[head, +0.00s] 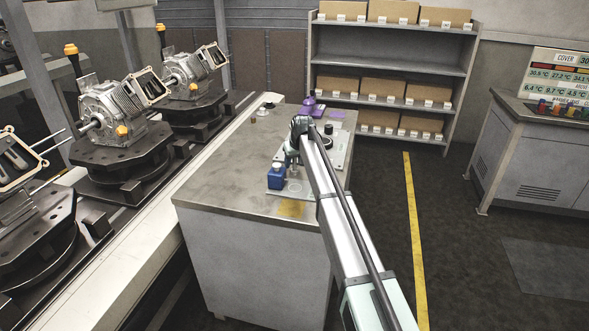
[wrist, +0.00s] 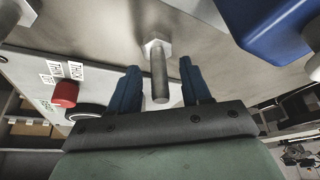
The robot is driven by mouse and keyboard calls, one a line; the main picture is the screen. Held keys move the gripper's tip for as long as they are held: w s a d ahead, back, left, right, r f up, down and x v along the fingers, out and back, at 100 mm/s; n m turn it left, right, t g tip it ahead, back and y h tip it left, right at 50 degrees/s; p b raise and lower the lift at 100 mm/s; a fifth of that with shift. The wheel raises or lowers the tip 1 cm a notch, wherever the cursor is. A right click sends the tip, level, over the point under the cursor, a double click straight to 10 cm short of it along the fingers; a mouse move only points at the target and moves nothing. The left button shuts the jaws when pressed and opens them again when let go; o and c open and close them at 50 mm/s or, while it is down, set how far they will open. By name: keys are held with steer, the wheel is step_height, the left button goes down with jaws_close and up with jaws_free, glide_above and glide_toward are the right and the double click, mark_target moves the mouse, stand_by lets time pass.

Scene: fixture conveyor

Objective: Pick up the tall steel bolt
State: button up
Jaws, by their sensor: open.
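The tall steel bolt (wrist: 159,78) shows in the wrist view as a grey round shank with a hex part at its far end by the metal worktop. My gripper (wrist: 158,66) has its two dark blue fingers apart, one on each side of the shank. Gaps show on both sides, so the fingers do not appear to touch it. In the head view my gripper (head: 293,158) is low over the workbench, beside the blue block; the bolt is too small there to make out clearly.
The blue block (head: 275,177) stands close to the bolt, at upper right in the wrist view (wrist: 270,22). A panel with a red button (wrist: 65,94) and labels is at the left there. A purple object (head: 312,106) stands farther back.

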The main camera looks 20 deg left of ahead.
steer(key=shift+w+a+f, duration=0.1)
steer(key=shift+f, duration=0.3)
steer(key=shift+c, duration=0.4)
jaws_close()
